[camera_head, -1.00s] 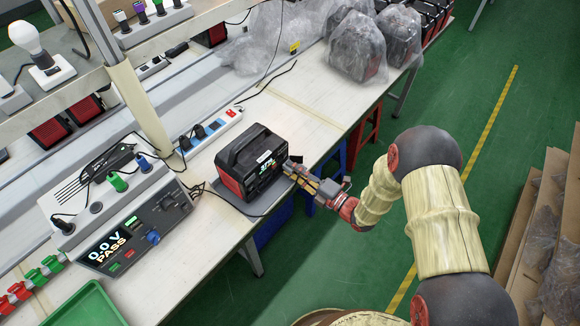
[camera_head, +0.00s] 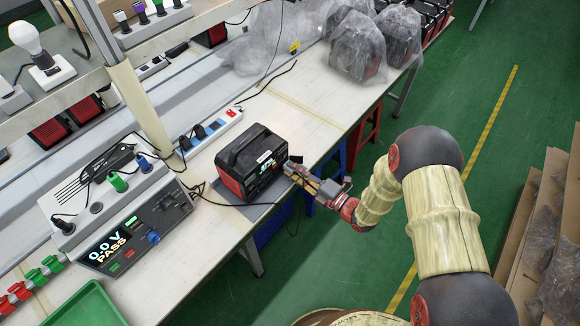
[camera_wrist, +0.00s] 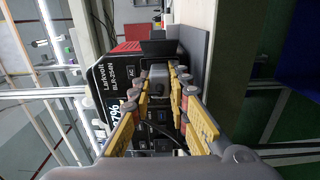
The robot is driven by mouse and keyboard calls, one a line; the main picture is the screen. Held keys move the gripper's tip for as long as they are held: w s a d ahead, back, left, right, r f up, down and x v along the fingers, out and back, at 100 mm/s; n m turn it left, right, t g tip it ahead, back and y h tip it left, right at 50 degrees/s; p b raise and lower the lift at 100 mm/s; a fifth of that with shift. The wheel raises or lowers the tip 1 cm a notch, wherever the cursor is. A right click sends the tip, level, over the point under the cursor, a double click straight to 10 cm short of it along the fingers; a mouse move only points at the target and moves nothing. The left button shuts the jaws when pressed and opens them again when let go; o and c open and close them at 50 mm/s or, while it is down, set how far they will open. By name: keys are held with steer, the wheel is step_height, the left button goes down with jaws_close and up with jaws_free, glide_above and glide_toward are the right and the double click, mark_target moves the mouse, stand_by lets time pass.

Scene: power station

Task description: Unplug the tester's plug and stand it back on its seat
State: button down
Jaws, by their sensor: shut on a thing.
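The power station (camera_head: 250,165), a black and red box with a handle, stands on a grey mat near the table's front edge. My gripper (camera_head: 291,167) is at its right-hand front face. In the wrist view my gripper (camera_wrist: 160,78) is shut on a grey plug (camera_wrist: 158,74), close in front of the power station's panel (camera_wrist: 112,77). I cannot tell whether the plug's pins are in the socket. The tester (camera_head: 135,232), a grey unit showing "0.0 V PASS", sits to the left with a black cable running toward the power station. I cannot make out the plug's seat.
A white power strip (camera_head: 208,132) with black plugs lies behind the power station. A green tray (camera_head: 88,305) is at the lower left. Bagged units (camera_head: 357,47) stand at the far end of the table. Green floor is open beyond the table edge.

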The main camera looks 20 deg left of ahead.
steer(key=shift+d, duration=0.15)
steer(key=shift+p+v, duration=0.7)
steer(key=shift+v, duration=1.15)
